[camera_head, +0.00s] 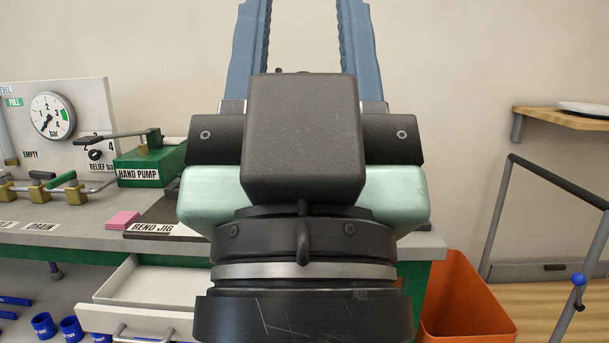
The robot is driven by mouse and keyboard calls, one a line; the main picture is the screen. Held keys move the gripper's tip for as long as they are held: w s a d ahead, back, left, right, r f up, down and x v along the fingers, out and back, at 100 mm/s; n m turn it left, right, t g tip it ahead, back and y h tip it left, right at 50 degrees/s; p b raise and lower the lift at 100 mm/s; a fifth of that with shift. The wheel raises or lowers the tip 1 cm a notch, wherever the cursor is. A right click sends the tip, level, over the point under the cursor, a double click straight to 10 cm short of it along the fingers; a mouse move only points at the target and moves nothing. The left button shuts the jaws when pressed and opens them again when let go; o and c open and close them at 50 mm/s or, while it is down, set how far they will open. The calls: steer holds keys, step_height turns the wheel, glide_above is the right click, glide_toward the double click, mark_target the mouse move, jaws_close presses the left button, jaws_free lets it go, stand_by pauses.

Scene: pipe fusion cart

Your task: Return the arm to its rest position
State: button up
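My gripper (304,20) fills the middle of the view, close to the camera and pointing up. Its two blue fingers stand wide apart with bare wall showing between them. Nothing shows in the gap, but the fingertips are cut off by the top edge. My dark wrist and the pale green and black gripper body hide the middle of the scene. The rest of my arm is out of view, apart from the wrist at the bottom.
A bench at left bears a hand pump (150,162), a pressure gauge (52,115), a pink pad (122,220) and a bend jig (160,218). An open drawer (135,321) juts out below. An orange bin (460,295), a handrail (560,180) and a wooden shelf (560,118) are at right.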

step_height(320, 180, up, 24)
steer(key=p, duration=2.1)
steer(key=shift+w+f, duration=0.1)
steer(key=shift+f, duration=0.15)
